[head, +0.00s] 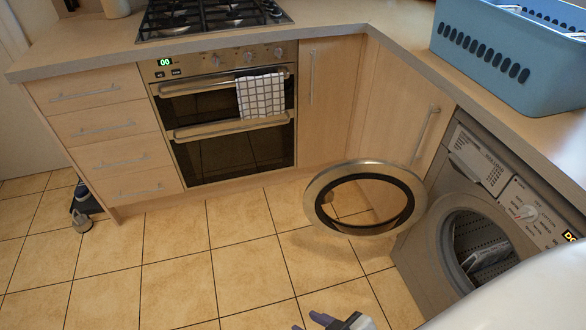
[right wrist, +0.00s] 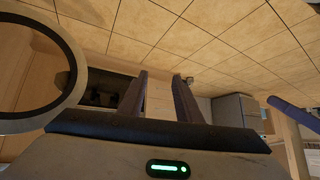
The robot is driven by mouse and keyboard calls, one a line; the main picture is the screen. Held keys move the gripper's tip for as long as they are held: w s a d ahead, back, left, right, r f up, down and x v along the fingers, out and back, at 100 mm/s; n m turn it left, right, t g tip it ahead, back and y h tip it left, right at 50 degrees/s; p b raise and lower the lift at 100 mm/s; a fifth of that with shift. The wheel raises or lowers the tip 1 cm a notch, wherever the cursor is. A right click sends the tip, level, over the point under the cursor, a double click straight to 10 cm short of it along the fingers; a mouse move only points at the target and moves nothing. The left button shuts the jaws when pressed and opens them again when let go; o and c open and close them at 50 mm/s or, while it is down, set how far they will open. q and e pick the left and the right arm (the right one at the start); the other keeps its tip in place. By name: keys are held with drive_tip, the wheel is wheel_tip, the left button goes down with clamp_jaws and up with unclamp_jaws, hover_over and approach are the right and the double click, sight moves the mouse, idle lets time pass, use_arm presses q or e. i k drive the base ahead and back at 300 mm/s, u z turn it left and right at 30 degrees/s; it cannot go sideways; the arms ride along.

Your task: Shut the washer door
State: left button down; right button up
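The grey washer (head: 418,252) stands under the counter at the right in the head view. Its round door (head: 313,200), a silver ring with a dark inner rim and clear middle, stands wide open to the left of the drum opening (head: 484,250). My right gripper (head: 306,321) shows at the bottom edge of the head view, below the door and apart from it. In the right wrist view its two fingers (right wrist: 160,75) are spread with nothing between them. The door's ring (right wrist: 80,75) shows there at the left, partly cut off. My left gripper is not in view.
A blue basket (head: 480,55) sits on the counter above the washer. An oven (head: 230,150) with a checked towel (head: 261,96) and wooden cabinets (head: 385,110) line the back. The tiled floor (head: 180,265) is clear left of the door.

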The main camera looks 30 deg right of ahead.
sight(319, 192)
drive_tip(key=i, duration=1.05)
drive_tip(key=z, duration=2.1)
